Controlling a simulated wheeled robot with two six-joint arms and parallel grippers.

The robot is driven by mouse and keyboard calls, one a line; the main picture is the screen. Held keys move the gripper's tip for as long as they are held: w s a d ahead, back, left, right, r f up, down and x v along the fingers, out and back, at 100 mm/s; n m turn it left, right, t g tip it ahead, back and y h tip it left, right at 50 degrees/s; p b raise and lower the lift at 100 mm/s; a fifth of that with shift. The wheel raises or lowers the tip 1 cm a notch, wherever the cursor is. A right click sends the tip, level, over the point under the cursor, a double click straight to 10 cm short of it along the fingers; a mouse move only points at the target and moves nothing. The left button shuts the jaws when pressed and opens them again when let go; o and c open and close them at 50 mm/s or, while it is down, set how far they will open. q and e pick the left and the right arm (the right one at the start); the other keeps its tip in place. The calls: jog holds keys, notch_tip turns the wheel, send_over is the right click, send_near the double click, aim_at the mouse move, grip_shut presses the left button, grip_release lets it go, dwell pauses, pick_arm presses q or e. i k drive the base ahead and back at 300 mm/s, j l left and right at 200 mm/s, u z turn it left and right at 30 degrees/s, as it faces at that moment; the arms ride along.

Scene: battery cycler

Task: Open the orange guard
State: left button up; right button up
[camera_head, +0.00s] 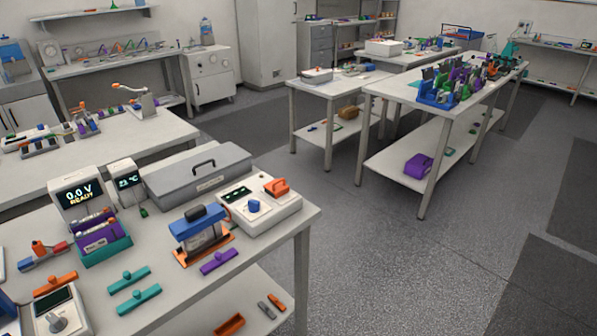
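A white and grey control box (260,208) stands near the right end of the nearest table. On its top, at the back right, sits a small orange part (277,187) that looks like the guard; it appears to lie low over the box, but I cannot tell whether it is shut. A round blue knob (254,205) and a dark display (236,194) are on the same top. Neither of my grippers shows in the head view.
A blue-topped device on an orange base (205,250) stands left of the control box. A long grey case (196,173) lies behind. Teal bars (138,298) and a purple bar (219,261) lie in front. Open floor (400,270) is to the right.

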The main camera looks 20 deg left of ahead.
aim_at(279, 188)
jog(key=i+l+u, duration=0.1)
jog(key=u, duration=0.4)
jog(key=l+u, duration=0.2)
jog(key=u, duration=0.25)
jog(key=i+l+u, duration=0.1)
jog(key=u, duration=0.4)
jog(key=l, duration=0.1)
